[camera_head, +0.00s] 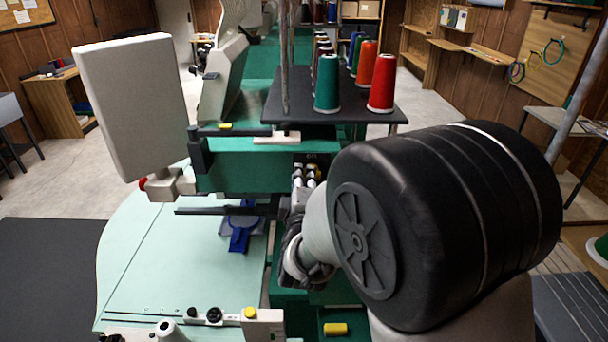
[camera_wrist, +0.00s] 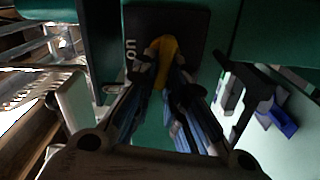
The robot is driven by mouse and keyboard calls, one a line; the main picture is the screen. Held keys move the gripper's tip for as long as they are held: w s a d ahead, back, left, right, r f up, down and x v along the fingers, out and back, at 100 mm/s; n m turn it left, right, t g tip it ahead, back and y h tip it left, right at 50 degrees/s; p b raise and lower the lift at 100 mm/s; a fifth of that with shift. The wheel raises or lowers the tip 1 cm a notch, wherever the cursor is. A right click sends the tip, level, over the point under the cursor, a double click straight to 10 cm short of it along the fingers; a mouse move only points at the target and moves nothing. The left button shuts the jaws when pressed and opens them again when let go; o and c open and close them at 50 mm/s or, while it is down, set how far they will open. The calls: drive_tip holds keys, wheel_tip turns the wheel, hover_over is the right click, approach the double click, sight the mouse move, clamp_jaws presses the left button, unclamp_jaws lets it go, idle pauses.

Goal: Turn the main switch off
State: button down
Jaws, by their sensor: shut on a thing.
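The main switch (camera_wrist: 165,47) has a yellow handle on a dark plate fixed to a green machine body. The word "on" stands on the plate to the left of the handle in the wrist view. My gripper (camera_wrist: 162,72) is shut on the handle, one finger on each side of it. In the head view my gripper (camera_head: 305,174) reaches the green machine's front below the thread table. There the switch is mostly hidden by my fingers and arm. I cannot tell the handle's exact angle.
A black thread table (camera_head: 355,105) with several red, orange and green cones stands just above my gripper. A pale green worktable (camera_head: 180,265) with a blue part (camera_head: 240,238) lies to the left. A white panel (camera_head: 135,105) stands at the upper left.

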drive_tip(key=shift+n, duration=1)
drive_tip(key=c, duration=1.6)
unclamp_jaws()
drive_tip(key=shift+f, duration=0.15)
drive_tip(key=s, duration=0.7)
drive_tip(key=shift+s, duration=0.25)
